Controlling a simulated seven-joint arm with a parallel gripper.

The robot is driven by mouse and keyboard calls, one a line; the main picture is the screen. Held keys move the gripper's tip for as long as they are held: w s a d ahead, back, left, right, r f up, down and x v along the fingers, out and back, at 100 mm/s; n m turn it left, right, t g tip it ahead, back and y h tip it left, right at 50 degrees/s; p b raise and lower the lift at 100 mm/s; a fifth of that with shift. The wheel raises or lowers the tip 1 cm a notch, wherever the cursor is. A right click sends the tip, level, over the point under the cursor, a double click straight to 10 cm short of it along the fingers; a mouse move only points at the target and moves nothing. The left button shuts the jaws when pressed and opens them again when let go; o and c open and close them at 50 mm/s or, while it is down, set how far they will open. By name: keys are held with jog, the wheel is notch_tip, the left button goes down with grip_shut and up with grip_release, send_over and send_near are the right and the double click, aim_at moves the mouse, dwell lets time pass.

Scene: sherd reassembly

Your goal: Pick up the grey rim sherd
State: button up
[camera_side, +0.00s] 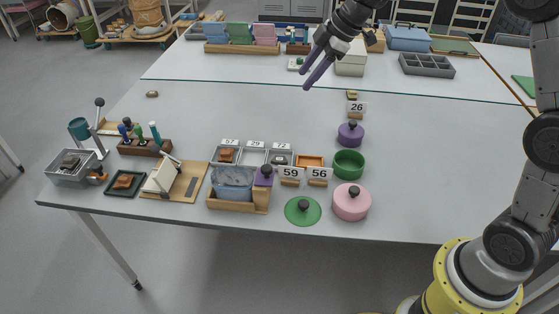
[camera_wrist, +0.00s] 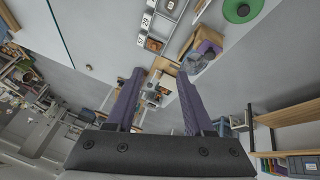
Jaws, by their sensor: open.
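My gripper (camera_side: 305,80) is open and empty, high over the far part of the table in the side view. Its two purple fingers (camera_wrist: 160,74) stand apart in the wrist view with nothing between the tips. I cannot clearly make out a grey rim sherd. A dark piece (camera_side: 70,163) sits in a grey bin (camera_side: 72,180) at the left. A brown piece (camera_side: 124,181) lies on a dark tray.
A pink pot (camera_side: 351,203), green bowl (camera_side: 348,164), purple pot (camera_side: 350,134) and green lid (camera_side: 303,211) stand right of the trays. A wooden box (camera_side: 233,204) holds a blue-grey bundle. A tool block (camera_side: 145,147) stands at left. The table's middle back is mostly clear.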

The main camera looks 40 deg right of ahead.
jog(key=w+d+f, duration=0.2)
jog(key=w+f, duration=0.2)
jog(key=f, duration=0.5)
jog(key=m+g, duration=0.1)
jog(key=g, duration=0.1)
send_near(283, 159)
jog(key=shift+w+d+f+y, duration=0.1)
jog(key=shift+w+f+y, duration=0.1)
jog(key=shift+f, duration=0.35)
jog(key=shift+w+d+f+y, duration=0.1)
jog(key=shift+w+f, duration=0.15)
jog(key=shift+f, duration=0.3)
jog(key=shift+a+x, duration=0.15)
jog(key=shift+x, duration=1.3)
jog(key=shift+a+x, duration=0.1)
jog(key=shift+x, duration=1.4)
jog(key=shift+r, duration=0.1)
grip_shut()
